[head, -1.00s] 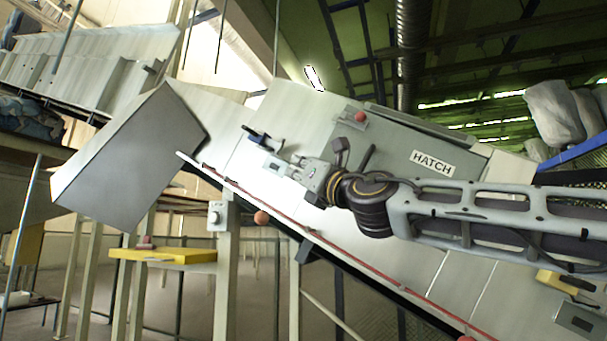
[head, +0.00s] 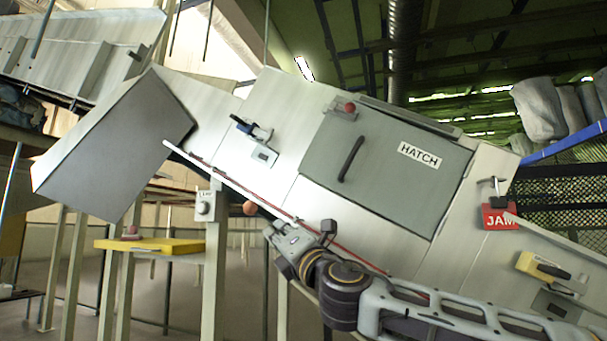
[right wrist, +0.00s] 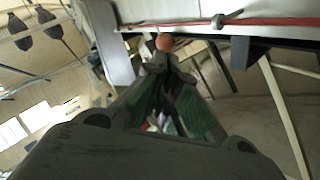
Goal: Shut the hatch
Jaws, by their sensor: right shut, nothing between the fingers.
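The hatch (head: 390,185) is a grey panel on the sloping pale chute, marked HATCH. It appears to lie flat against the chute face. A dark bar handle (head: 350,159) crosses its left part. A red knob (head: 350,107) on a small bracket is at its upper left edge. A dark-handled, bluish latch lever (head: 251,130) is on the chute left of it. My right gripper (head: 270,232) is shut and empty, below the chute's lower edge and apart from the hatch. Its fingers meet in the right wrist view (right wrist: 163,62). My left gripper is not in view.
A red cord (head: 340,248) runs along the chute's lower edge, with an orange ball (head: 250,208) near my right gripper. A red JAM sign (head: 500,217) and a yellow block (head: 540,266) are to the right. A control box (head: 205,205) stands on a post at left.

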